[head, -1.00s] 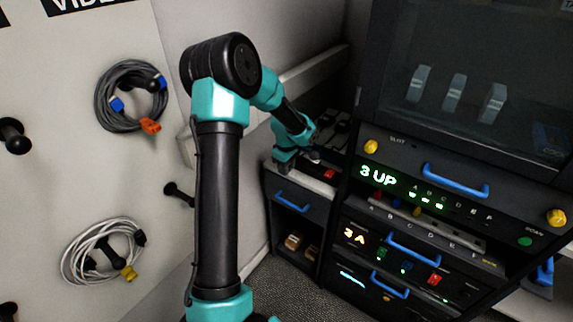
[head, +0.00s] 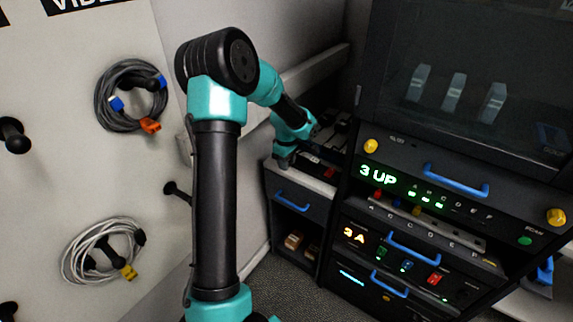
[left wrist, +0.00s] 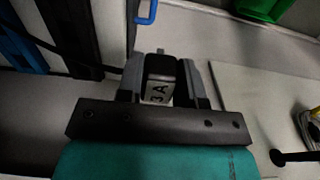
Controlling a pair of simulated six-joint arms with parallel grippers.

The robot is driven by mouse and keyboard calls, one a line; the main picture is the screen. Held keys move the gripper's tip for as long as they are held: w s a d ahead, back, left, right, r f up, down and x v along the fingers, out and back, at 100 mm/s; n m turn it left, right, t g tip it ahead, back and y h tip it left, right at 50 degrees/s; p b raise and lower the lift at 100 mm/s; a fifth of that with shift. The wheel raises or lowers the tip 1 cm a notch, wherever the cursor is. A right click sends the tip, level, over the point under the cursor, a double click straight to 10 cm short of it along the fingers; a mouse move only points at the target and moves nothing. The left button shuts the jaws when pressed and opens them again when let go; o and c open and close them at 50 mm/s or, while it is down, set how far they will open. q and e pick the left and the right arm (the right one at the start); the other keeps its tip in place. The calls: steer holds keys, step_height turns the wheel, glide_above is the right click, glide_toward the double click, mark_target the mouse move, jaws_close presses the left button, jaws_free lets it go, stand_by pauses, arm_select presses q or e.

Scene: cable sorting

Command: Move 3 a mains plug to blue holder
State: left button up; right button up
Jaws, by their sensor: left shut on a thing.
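My left gripper (head: 284,162) is low over the counter beside the rack in the head view. In the left wrist view its fingers (left wrist: 160,72) are shut on a dark mains plug (left wrist: 158,92) with a pale label reading "3 A". The plug sits upright between the fingers in that view; in the head view I cannot make it out. A blue holder cannot be told for certain; a blue strip (left wrist: 22,48) shows at the left of the left wrist view. My right gripper is not in view.
The equipment rack (head: 440,210) with blue drawer handles and lit "3 UP" and "3 A" displays stands right of my arm. A dark drawer cabinet (head: 300,205) is below the gripper. Coiled cables (head: 128,95) hang on pegs at left. A green bin (left wrist: 262,8) shows in the left wrist view.

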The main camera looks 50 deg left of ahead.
arm_select(q)
steer(key=shift+r, duration=0.8)
steer(key=shift+w, duration=0.15)
